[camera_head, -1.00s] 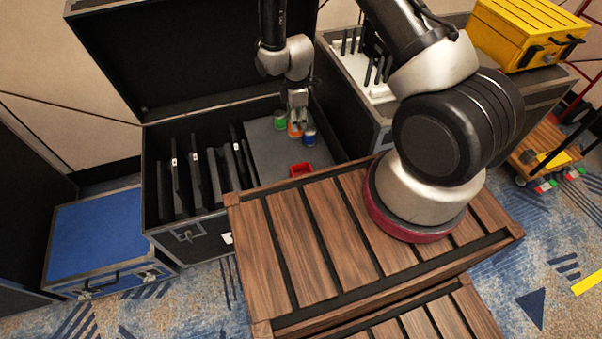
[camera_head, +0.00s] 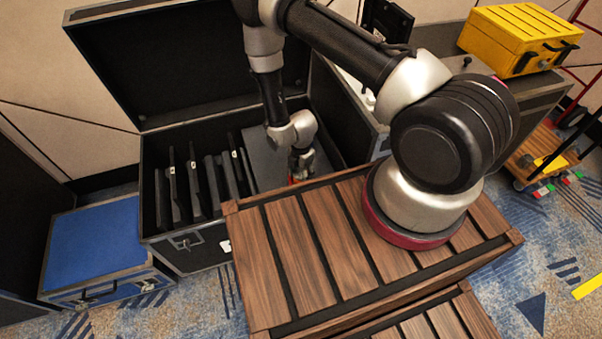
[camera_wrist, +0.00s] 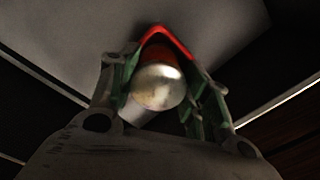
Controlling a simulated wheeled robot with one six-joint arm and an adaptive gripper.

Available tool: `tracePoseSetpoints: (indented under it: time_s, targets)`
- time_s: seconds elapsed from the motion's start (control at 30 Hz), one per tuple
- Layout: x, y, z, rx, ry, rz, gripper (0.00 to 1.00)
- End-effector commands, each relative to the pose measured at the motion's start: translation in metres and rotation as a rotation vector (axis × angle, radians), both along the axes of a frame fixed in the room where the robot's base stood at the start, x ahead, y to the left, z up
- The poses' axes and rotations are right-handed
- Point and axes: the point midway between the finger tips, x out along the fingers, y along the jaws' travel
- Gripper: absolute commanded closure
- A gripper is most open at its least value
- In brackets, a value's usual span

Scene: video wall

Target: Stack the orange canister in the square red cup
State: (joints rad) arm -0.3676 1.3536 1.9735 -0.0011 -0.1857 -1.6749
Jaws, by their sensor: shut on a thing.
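My gripper (camera_wrist: 161,64) is shut on the orange canister (camera_wrist: 158,86). In the wrist view I see the canister's shiny round metal end between the fingers, with a dark orange-red side beyond it. The square red cup shows as a bright red corner edge (camera_wrist: 179,44) just past the canister. Whether the canister is inside the cup or only over it, I cannot tell. In the head view my gripper (camera_head: 299,168) is low over the grey surface inside the black case, and it mostly hides the cup and canister.
The open black case (camera_head: 190,232) holds several dark upright panels on its left. A wooden slatted crate (camera_head: 290,240) stands in front of it. A blue case (camera_head: 95,235) is at left and a yellow box (camera_head: 515,38) at the upper right.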

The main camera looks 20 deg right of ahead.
Motion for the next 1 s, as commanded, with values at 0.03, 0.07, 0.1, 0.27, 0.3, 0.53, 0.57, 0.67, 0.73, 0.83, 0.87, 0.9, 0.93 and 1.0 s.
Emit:
tracePoseSetpoints:
  time_s: [0.03, 0.07, 0.1, 0.27, 0.3, 0.53, 0.57, 0.67, 0.73, 0.83, 0.87, 0.9, 0.93, 1.0]
  targets:
    - [0.0, 0.0, -0.002, 0.0, 0.0, 0.0, 0.84]
    - [0.0, 0.0, -0.002, 0.0, 0.0, 0.0, 0.84]
    - [0.0, 0.0, -0.002, 0.0, -0.001, 0.0, 0.85]
    - [0.0, 0.0, -0.002, 0.0, 0.0, -0.001, 0.85]
    - [0.0, 0.0, -0.003, 0.0, 0.0, -0.001, 0.85]
    - [0.0, 0.0, -0.01, 0.0, -0.001, -0.001, 0.85]
    - [0.0, 0.0, -0.011, 0.0, -0.001, -0.001, 0.85]
    - [0.0, 0.0, -0.014, 0.0, 0.0, -0.001, 0.84]
    - [0.0, 0.0, -0.015, 0.0, 0.0, -0.001, 0.49]
    - [-0.001, 0.0, -0.016, 0.0, 0.0, -0.001, 0.31]
    - [-0.001, 0.0, -0.016, 0.0, 0.0, -0.001, 0.31]
    - [-0.001, 0.0, -0.015, 0.0, 0.0, -0.001, 0.31]
    - [0.0, 0.0, -0.015, 0.0, 0.0, -0.001, 0.31]
    - [0.0, 0.0, -0.015, 0.0, 0.0, -0.001, 0.31]
